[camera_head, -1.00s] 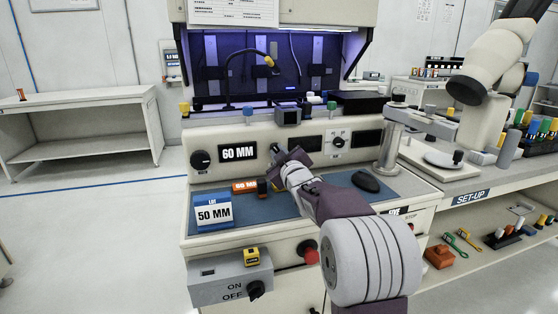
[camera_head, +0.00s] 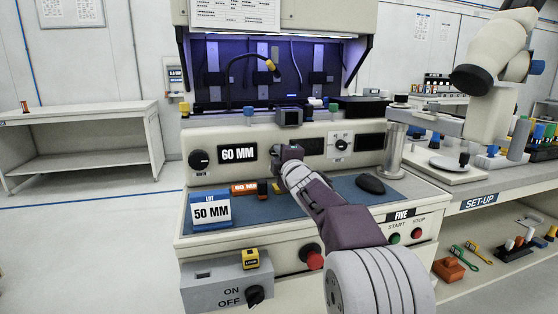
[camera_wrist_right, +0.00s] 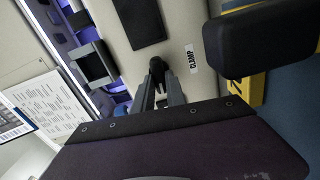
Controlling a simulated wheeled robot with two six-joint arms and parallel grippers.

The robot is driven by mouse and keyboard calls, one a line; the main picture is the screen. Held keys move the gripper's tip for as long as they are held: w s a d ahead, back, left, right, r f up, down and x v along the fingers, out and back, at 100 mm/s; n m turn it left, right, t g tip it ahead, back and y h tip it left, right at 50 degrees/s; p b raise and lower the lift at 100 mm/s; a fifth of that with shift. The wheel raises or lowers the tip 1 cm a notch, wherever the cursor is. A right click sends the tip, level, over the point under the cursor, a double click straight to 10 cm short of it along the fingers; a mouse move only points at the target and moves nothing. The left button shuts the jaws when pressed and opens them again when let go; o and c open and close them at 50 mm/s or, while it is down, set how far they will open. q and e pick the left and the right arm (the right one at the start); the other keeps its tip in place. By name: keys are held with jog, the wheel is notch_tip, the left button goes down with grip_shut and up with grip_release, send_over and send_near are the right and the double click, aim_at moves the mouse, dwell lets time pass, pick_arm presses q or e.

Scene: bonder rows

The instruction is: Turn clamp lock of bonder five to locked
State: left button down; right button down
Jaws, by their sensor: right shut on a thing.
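Bonder five (camera_head: 300,232), a cream machine with a "FIVE" label (camera_head: 402,215), stands in front of me. My right gripper (camera_head: 287,153) is at its front panel, right of the "60 MM" display. In the right wrist view the same gripper (camera_wrist_right: 160,84) is shut on a small black clamp lock (camera_wrist_right: 158,66). A white "CLAMP" label (camera_wrist_right: 192,58) is beside it. The gripper hides the clamp lock in the head view, and its exact angle is hard to tell. My left gripper is not in view.
A blue mat (camera_head: 255,207) below the panel holds a "50 MM" lot card (camera_head: 211,211), an orange "60 MM" item (camera_head: 243,189) and a black mouse (camera_head: 370,184).

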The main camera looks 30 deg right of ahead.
jog(key=shift+f+n, duration=0.15)
jog(key=shift+n, duration=0.55)
jog(key=c, duration=1.4)
grip_release()
jog(key=shift+o, duration=0.2)
jog(key=v, duration=0.8)
jog(key=shift+s+a, duration=0.1)
jog(key=shift+s, duration=0.45)
